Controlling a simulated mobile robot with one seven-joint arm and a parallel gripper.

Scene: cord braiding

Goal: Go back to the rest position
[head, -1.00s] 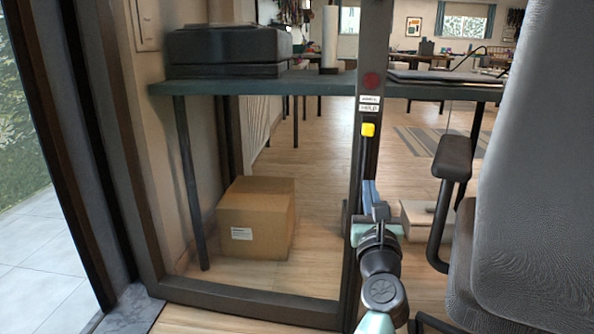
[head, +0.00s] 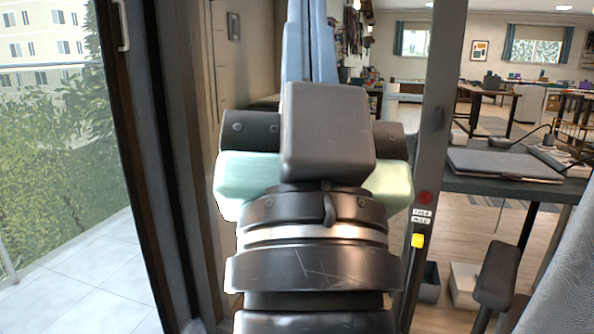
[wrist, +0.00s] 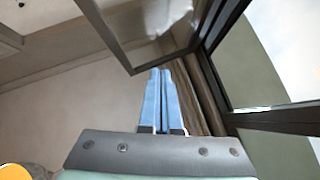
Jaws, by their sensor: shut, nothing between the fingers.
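My gripper (head: 309,42) stands upright in the middle of the head view, close to the camera, with its two blue fingers pointing up. In the wrist view the blue fingers (wrist: 162,100) lie together with nothing between them. The fingers point toward the upper wall and the top of a dark frame. My wrist and arm hide much of the middle of the head view.
A dark post (head: 437,110) with a red button and yellow tag stands just right of my arm. A table (head: 480,185) with a closed laptop (head: 505,165) is behind it. A grey chair (head: 497,275) is at lower right. A glass door frame (head: 150,130) stands left.

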